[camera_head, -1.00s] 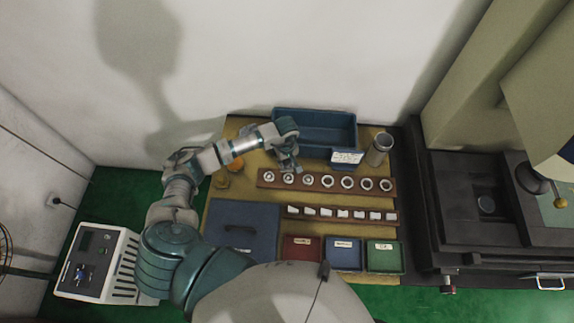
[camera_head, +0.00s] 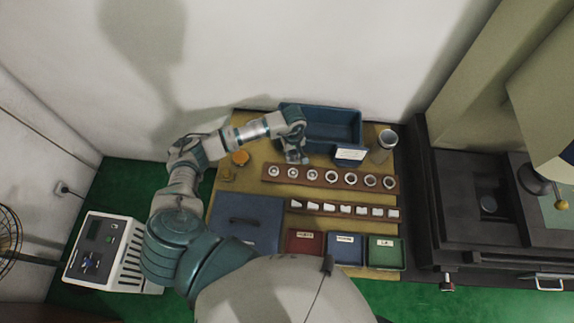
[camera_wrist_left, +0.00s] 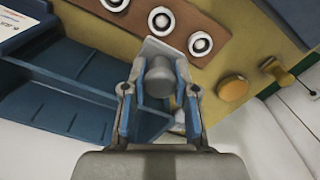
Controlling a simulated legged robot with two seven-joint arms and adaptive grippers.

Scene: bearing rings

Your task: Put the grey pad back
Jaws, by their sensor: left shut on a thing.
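My left gripper (camera_head: 297,159) is above the mat, between the blue bin and the ring row. In the wrist view the left gripper (camera_wrist_left: 160,95) is shut on a grey piece (camera_wrist_left: 160,72) with a rounded, knob-like end, which I take as the grey pad. A pale flat part shows just beyond the knob; I cannot tell whether it belongs to the same piece. In the head view the held piece is too small to make out. A brown strip (camera_head: 281,178) with several rings lies just in front of the gripper. My right gripper is out of view.
The open blue bin (camera_head: 357,113) stands behind the gripper, with a metal cylinder (camera_head: 388,138) to its right. An orange disc (camera_head: 240,157) lies left. In front are a blue lidded box (camera_head: 255,211) and red (camera_head: 303,243), blue (camera_head: 344,250) and green (camera_head: 384,252) trays.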

